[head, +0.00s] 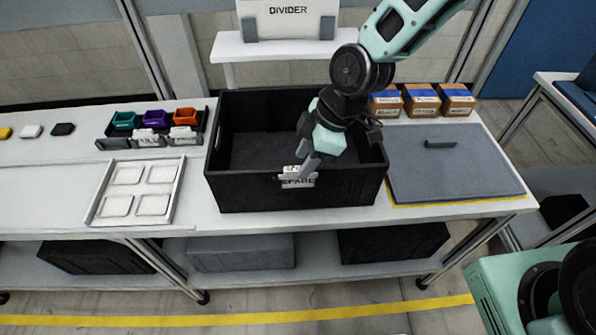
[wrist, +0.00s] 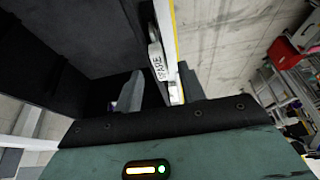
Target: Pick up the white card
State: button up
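The white card (head: 298,183), with dark lettering that reads like "SPARE", is at the top of the near wall of the large black bin (head: 250,195). In the wrist view the card (wrist: 157,62) is seen nearly edge-on by the bin's rim. My gripper (head: 303,168) points down at this wall and partly covers the card's upper part in the head view. In the wrist view my gripper (wrist: 160,90) has its fingers apart, one on the bin's inner side and one on the outer side, with the wall and card between them. Whether either finger touches the card is unclear.
A grey lid (head: 455,175) with a handle lies right of the bin, with small cardboard boxes (head: 421,101) behind it. Left are a white tray (head: 97,203) with square recesses and a black rack (head: 110,143) of coloured bins. A "DIVIDER" sign (head: 288,22) stands behind.

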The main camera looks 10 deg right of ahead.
jog(key=shift+x, duration=0.85)
jog(key=shift+c, duration=0.3)
grip_shut()
